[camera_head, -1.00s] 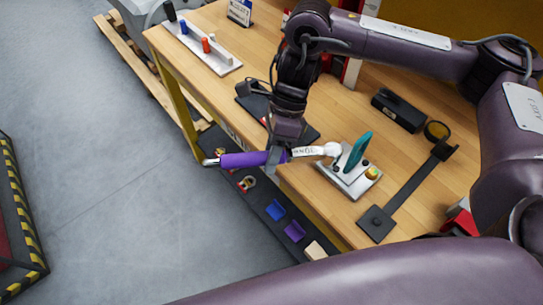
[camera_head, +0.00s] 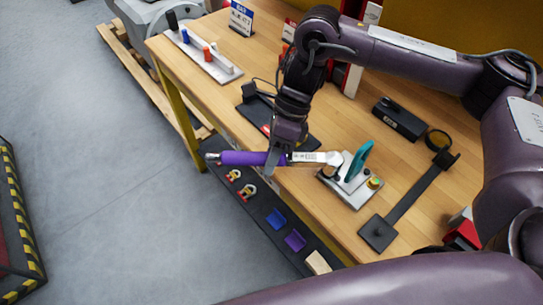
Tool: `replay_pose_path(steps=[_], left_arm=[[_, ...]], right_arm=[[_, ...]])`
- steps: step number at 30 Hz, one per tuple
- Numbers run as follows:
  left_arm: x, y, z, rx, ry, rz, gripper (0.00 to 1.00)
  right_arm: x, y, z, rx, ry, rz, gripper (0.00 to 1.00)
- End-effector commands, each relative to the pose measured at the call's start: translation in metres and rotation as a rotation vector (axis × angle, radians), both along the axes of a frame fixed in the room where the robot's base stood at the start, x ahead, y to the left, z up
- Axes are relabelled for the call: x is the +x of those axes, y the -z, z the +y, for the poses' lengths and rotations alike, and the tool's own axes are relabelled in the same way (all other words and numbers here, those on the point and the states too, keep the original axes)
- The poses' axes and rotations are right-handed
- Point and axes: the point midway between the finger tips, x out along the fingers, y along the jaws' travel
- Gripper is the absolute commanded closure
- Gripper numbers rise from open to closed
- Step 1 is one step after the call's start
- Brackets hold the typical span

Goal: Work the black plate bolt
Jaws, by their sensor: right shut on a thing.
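My right gripper (camera_head: 275,158) is shut on the purple handle (camera_head: 240,158) of a wrench-like tool. The tool lies nearly level across the picture, over the bench's front edge. Its white head (camera_head: 334,159) is at the silver plate fixture (camera_head: 352,192) with a teal lever (camera_head: 358,161); I cannot tell whether they touch. A black square plate (camera_head: 378,233) with a small raised centre lies to the right of the fixture, joined to a long dark bar (camera_head: 412,196). Another black plate (camera_head: 300,136) is partly hidden behind my right gripper. Which plate holds the bolt is unclear. My left gripper is not in view.
The wooden bench (camera_head: 330,215) carries a black box (camera_head: 398,118) and a rack (camera_head: 205,55) with coloured pieces. A dark lower shelf (camera_head: 262,225) holds blue and purple blocks and small padlock-like items. Open floor lies left.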

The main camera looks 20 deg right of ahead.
Motion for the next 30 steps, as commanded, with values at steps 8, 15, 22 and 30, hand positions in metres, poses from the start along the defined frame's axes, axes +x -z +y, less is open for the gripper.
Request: replay_pose_path(steps=[8, 15, 22, 30], left_arm=[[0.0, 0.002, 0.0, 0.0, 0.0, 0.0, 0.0], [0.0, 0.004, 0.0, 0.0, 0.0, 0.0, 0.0], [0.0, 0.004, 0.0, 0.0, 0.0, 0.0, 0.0], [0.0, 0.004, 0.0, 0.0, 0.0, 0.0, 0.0]], right_arm=[[0.009, 0.0, -0.004, 0.002, 0.074, 0.001, 1.0], [0.016, 0.0, -0.007, 0.001, 0.136, -0.001, 1.0], [0.02, -0.001, -0.009, 0.002, 0.167, 0.0, 1.0], [0.02, -0.001, -0.009, 0.001, 0.168, 0.0, 1.0]])
